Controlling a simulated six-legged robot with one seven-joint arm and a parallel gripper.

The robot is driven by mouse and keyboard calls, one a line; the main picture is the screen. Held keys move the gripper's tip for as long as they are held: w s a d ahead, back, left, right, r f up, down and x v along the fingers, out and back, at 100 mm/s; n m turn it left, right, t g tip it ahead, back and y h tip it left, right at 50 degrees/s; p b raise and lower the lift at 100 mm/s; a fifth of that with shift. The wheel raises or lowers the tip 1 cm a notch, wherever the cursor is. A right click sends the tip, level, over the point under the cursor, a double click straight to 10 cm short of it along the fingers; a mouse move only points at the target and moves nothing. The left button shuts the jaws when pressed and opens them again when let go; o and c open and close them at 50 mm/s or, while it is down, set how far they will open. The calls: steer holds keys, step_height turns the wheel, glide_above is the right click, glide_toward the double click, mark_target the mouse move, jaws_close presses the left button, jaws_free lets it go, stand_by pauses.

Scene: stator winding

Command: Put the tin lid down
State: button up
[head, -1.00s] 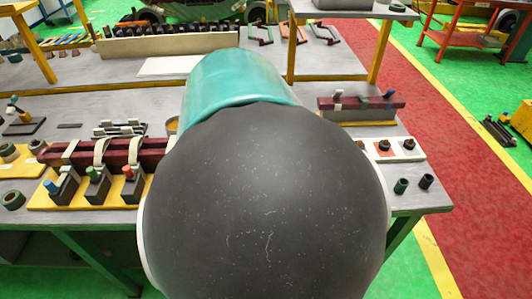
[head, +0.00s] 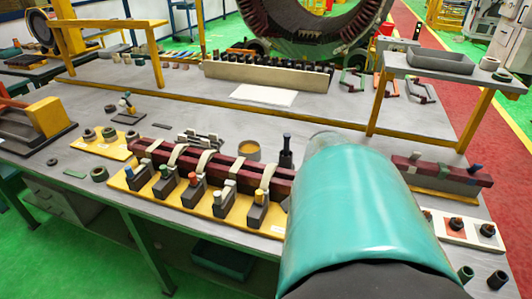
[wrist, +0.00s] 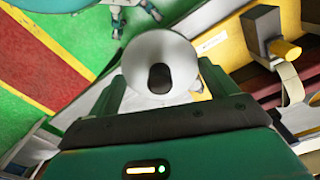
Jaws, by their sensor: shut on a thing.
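My gripper (wrist: 160,85) shows in the wrist view, with one dark green finger on each side of a pale round lid. This tin lid (wrist: 180,52) has a dark knob in its middle, and the fingers are shut on it. In the head view my teal arm covers the front right of the bench and hides most of the gripper and lid. A round open tin (head: 246,145) with a yellowish inside stands on the bench, left of my arm. I cannot tell how high the lid is above the surface.
A yellow base (head: 205,207) with several clamps and a dark red bar lies left of my arm. A dark upright post (head: 286,150) stands beside the arm. A white block (head: 462,228) with dark fittings is at right. Bare grey bench (head: 330,112) lies behind.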

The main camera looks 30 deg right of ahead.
steer(key=d+f, duration=0.3)
steer(key=d, duration=0.1)
steer(key=s+d+f, duration=0.1)
steer(key=d+f, duration=0.2)
steer(key=d, duration=0.2)
steer(key=d+f, duration=0.3)
steer(key=d, duration=0.1)
steer(key=shift+s+d, duration=0.2)
steer(key=shift+s, duration=0.2)
steer(key=shift+s+d+f, duration=0.1)
steer(key=shift+d+f, duration=0.15)
steer(key=shift+f, duration=0.15)
steer(key=shift+d+f, duration=0.15)
steer(key=shift+f, duration=1.5)
steer(key=shift+f, duration=0.1)
steer(key=o, duration=0.7)
steer(key=shift+o, duration=0.6)
